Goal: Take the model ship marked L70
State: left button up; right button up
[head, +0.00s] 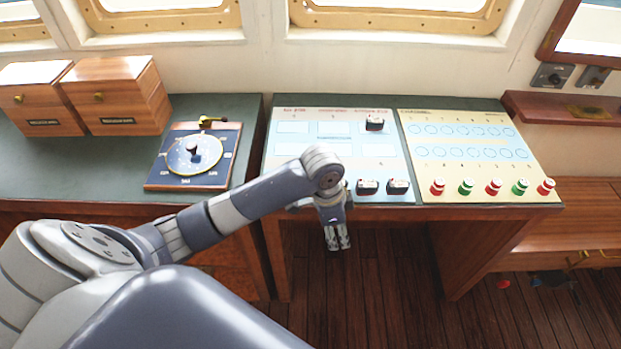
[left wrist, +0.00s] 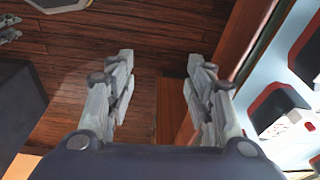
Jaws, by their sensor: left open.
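Small model ships, dark and red with white parts, stand on the pale blue chart board (head: 290,150). One ship (head: 375,123) is at the top right of it, and two more, a ship (head: 368,187) and another ship (head: 398,187), are near its front edge. Their markings are too small to read, so I cannot tell which is L70. My left gripper (head: 338,243) points down in front of the desk edge, left of the front ships, open and empty. In the left wrist view its fingers (left wrist: 160,62) are apart above the floor, with a ship (left wrist: 277,105) to their right.
A second board (head: 470,140) to the right carries several red and green buoy-like pieces (head: 467,187). A round dial (head: 195,155) and two wooden boxes (head: 118,95) are on the left desk. A red item (head: 503,284) lies on the floor.

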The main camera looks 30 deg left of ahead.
pick_arm(q)
jog(key=w+a+r+m+g+y, duration=0.1)
jog(key=w+a+r, duration=0.2)
jog(key=a+r, duration=0.35)
jog(key=w+a+r+g+y, duration=0.1)
jog(key=w+a+r, duration=0.2)
jog(key=a+r, duration=0.35)
jog(key=f, duration=0.2)
jog(key=f+p, duration=0.1)
jog(key=f, duration=0.1)
jog(key=shift+d, duration=0.3)
notch_tip(320, 180, down, 5)
jog(key=shift+r+p, duration=0.1)
jog(key=shift+p, duration=1.05)
jog(key=shift+f, duration=0.25)
jog(key=c, duration=1)
jog(key=shift+c, duration=0.2)
pick_arm(e)
jog(key=r, duration=0.1)
jog(key=d+r, duration=0.1)
jog(key=r, duration=0.1)
jog(key=shift+r, duration=0.1)
